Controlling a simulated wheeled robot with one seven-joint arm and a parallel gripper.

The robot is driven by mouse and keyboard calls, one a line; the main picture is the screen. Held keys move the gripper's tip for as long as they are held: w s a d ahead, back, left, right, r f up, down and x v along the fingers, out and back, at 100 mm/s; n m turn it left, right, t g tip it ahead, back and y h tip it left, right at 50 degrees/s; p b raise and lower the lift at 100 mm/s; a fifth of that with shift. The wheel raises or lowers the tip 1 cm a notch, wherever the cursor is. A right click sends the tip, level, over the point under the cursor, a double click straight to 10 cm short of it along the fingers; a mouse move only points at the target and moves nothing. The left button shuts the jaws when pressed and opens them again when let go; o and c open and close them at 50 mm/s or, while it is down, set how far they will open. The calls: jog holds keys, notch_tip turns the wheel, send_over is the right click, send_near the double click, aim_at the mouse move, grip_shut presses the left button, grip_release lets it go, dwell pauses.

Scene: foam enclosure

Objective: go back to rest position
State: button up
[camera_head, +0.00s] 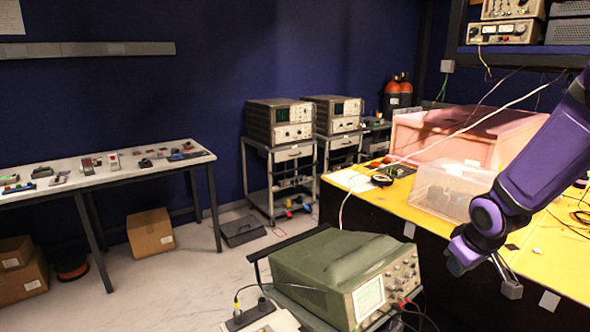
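My purple arm (534,172) reaches in from the right edge and hangs bent in front of the yellow-topped bench.
A clear plastic box (447,190) and a larger pink box (450,137) stand on the yellow bench (393,207) beside my arm. A white cable crosses above them. Instrument carts stand at the back, a white table (105,172) at left. Floor (190,275) is open at centre left.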

jog(key=s+a+r+m, duration=0.2)
jog(key=s+r, duration=0.8)
jog(key=s+a+r+m, duration=0.2)
jog(key=s+a+r, duration=0.1)
jog(key=s+r, duration=0.8)
jog(key=shift+a+t+y, duration=0.3)
jog(key=shift+a+t, duration=0.05)
jog(key=shift+t, duration=0.05)
